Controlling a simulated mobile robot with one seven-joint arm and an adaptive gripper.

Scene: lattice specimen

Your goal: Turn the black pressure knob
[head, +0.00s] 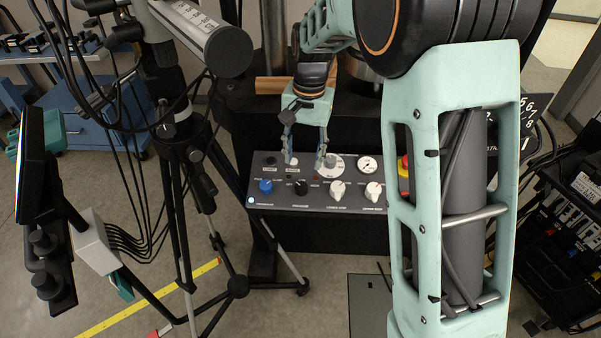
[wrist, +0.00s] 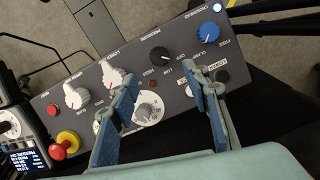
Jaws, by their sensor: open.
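The black pressure knob (head: 301,187) sits in the front row of a grey control panel (head: 285,204), between a blue knob and a white knob. In the wrist view the black knob (wrist: 160,57) shows just beyond the gap between my fingertips, with its white pointer mark visible. My gripper (head: 306,158) is open and empty, pointing down over the back part of the panel. In the wrist view the blue-padded fingers of my gripper (wrist: 160,78) stand on either side of the gap, apart from the black knob.
The blue knob (head: 266,186) and white knobs (head: 337,190) (head: 373,192) flank the black one. A grey knob on a white dial (wrist: 148,110) lies between my fingers in the wrist view. A red emergency button (wrist: 65,144) is at the panel's end. A tripod (head: 190,170) stands left.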

